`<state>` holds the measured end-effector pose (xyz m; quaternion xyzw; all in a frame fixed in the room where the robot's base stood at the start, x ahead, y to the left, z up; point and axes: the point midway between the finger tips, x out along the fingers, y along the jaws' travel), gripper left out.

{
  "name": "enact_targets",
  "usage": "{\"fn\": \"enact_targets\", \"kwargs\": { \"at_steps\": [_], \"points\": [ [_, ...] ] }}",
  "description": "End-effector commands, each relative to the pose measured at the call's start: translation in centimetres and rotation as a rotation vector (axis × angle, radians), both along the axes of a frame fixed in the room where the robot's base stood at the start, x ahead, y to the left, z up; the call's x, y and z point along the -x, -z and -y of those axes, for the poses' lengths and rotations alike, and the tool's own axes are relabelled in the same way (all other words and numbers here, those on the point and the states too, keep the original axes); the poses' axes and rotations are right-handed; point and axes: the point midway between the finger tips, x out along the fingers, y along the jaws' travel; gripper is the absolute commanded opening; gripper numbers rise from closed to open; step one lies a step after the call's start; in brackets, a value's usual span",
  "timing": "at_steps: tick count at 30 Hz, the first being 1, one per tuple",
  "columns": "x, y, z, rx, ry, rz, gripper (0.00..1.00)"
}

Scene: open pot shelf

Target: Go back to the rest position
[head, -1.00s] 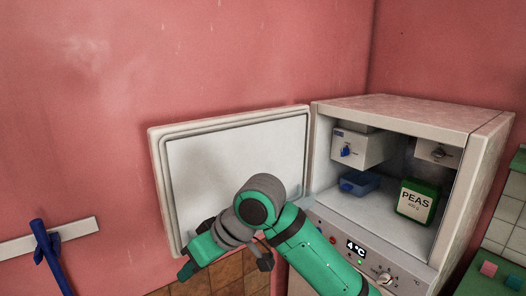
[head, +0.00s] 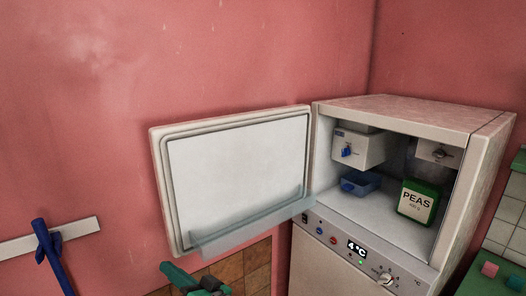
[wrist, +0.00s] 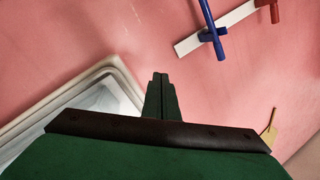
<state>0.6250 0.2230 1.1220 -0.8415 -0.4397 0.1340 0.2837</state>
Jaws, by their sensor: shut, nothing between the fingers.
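My gripper (wrist: 161,80) shows in the wrist view with its two dark green fingers together and nothing between them. It points towards the pink wall. In the head view only a green part of my arm shows at the bottom edge, below the open fridge door. The tips of the fingers are apart from the wall and the door as far as I can tell.
The white fridge door (head: 235,175) stands wide open at left of the fridge (head: 400,108). Inside are a green PEAS box (head: 417,201) and a blue tray (head: 358,184). A blue-handled tool (head: 50,258) hangs on a white wall rail (head: 82,229).

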Motion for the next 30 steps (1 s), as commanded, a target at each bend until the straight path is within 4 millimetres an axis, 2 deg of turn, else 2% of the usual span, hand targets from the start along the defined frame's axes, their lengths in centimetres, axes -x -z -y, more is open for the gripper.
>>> {"fn": "enact_targets", "kwargs": {
  "at_steps": [1, 8, 14, 23, 30],
  "points": [
    [0.1, 1.2, 0.2, -0.029, 0.034, -0.012, 0.00],
    [0.9, 6.0, 2.5, -0.120, 0.218, -0.043, 0.00],
    [2.9, 10.9, 4.9, -0.145, 0.381, -0.072, 0.00],
    [8.4, 18.4, 9.1, -0.093, 0.612, -0.110, 0.00],
    [14.8, 23.3, 12.7, 0.023, 0.766, -0.121, 0.00]
  ]
}}
